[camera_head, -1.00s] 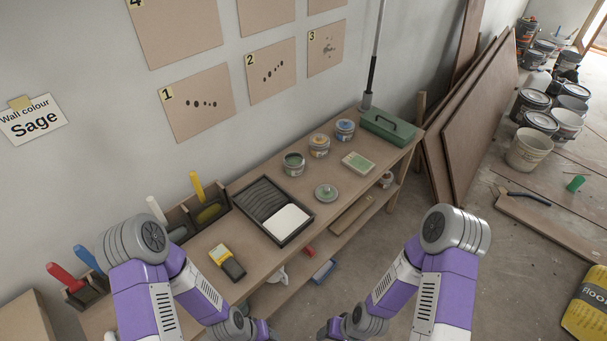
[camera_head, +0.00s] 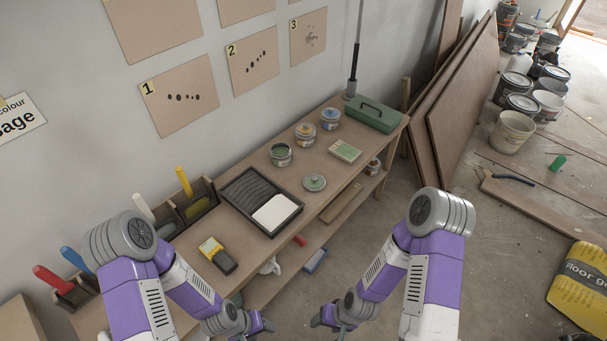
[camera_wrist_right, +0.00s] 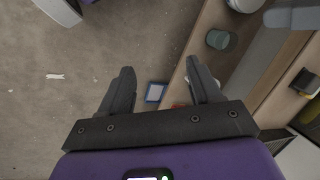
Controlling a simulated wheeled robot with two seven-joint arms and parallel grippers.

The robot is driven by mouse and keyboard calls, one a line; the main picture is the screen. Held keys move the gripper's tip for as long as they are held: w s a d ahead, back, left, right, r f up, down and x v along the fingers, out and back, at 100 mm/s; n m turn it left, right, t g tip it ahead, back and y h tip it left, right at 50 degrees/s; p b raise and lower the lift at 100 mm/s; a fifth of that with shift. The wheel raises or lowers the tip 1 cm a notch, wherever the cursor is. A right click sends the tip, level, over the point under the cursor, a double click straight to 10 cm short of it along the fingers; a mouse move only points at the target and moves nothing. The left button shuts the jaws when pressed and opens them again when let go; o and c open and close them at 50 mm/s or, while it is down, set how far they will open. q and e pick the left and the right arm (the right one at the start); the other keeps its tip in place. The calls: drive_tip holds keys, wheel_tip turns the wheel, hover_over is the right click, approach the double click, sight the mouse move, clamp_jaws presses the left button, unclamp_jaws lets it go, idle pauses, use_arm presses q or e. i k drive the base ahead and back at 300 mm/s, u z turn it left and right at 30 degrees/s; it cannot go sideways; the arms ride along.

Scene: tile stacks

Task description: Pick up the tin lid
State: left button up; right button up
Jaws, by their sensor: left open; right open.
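The tin lid (camera_head: 315,182) is a small round grey-green disc with a knob-like spot in its middle. It lies flat on the wooden bench to the right of the paint tray. An open tin of green paint (camera_head: 281,154) stands just behind it to the left. My left gripper (camera_head: 268,326) is low in front of the bench, well away from the lid, and open. My right gripper (camera_head: 318,322) is beside it to the right, also low and apart from the lid. In the right wrist view its two fingers (camera_wrist_right: 160,85) are spread and empty, over floor and the bench's edge.
A paint tray (camera_head: 233,203), two other tins (camera_head: 305,133), a green-white box (camera_head: 345,151) and a green toolbox (camera_head: 373,115) stand on the bench (camera_head: 190,263). A lower shelf (camera_head: 262,291) holds small items. Boards (camera_head: 465,95) lean at the right. Floor before the bench is clear.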

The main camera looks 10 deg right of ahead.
sight(312, 182)
drive_tip(key=z, duration=1.8)
drive_tip(key=i, duration=1.15)
drive_tip(key=u, duration=3.05)
drive_tip(key=i, duration=0.5)
drive_tip(key=u, duration=0.05)
